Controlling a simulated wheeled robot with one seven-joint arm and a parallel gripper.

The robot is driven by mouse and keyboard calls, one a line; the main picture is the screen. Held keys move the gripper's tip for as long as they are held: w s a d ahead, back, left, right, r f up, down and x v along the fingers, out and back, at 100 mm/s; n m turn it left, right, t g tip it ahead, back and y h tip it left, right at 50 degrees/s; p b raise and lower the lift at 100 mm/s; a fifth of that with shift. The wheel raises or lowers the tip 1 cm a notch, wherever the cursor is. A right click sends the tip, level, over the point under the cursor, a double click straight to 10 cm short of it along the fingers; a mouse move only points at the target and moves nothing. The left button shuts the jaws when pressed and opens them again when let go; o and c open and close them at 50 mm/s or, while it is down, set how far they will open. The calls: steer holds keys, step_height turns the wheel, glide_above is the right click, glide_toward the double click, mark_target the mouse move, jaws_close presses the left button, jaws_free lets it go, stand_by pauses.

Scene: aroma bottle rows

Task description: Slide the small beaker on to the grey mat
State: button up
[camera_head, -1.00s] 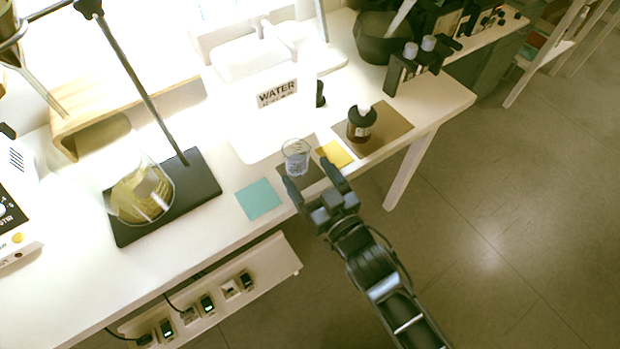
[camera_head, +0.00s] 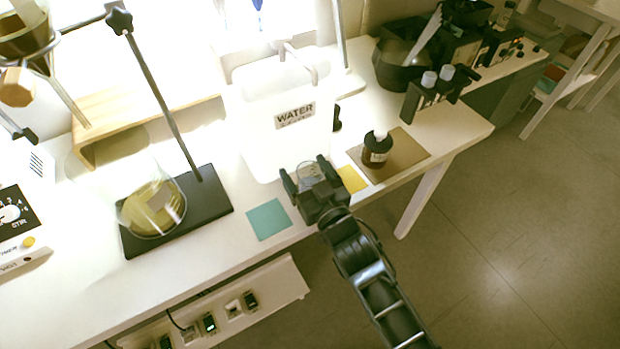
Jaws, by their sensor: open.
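The small clear beaker (camera_head: 310,173) stands near the front edge of the white bench, in front of the white water container. My gripper (camera_head: 305,169) is open, with its two fingers on either side of the beaker. I cannot tell whether the fingers touch the glass. The gripper body covers the beaker's lower part. The dark grey mat is hidden under my gripper now; the earlier view showed it just in front of the beaker, between the teal and yellow squares.
A teal square (camera_head: 269,219) lies to the left and a yellow square (camera_head: 351,179) to the right. A brown bottle (camera_head: 377,150) stands on a brown mat (camera_head: 408,152). The white water container (camera_head: 290,140) is close behind. A black stand base (camera_head: 210,205) with a flask is further left.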

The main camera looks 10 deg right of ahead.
steer(key=shift+c, duration=0.5)
steer(key=c, duration=0.9)
steer(key=o, duration=1.1)
steer(key=shift+p+v, duration=0.45)
steer(key=shift+v, duration=3.45)
